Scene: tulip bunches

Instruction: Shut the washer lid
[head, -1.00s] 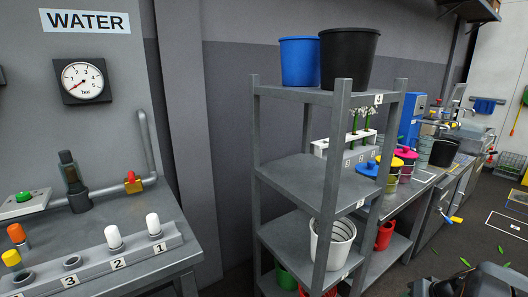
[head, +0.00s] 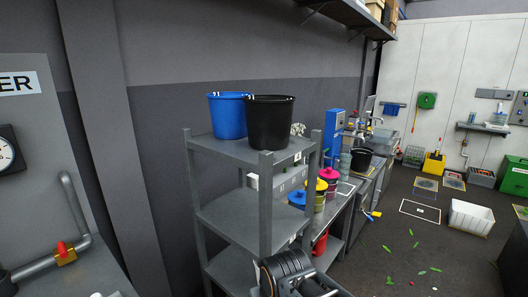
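I cannot make out a washer or its lid for certain in the head view. A tall blue unit (head: 333,138) stands beyond the shelf rack, at the far part of the bench line, with steel equipment (head: 378,135) beside it; no lid can be told there at this size. A dark part of my own arm shows at the bottom centre, in front of the rack. My gripper's fingers are not visible.
A grey shelf rack (head: 232,226) stands close ahead, with a blue bucket (head: 227,118) and a black bucket (head: 269,124) on top. A white crate (head: 470,218) stands on the floor at right. Green leaves litter the mostly open floor between.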

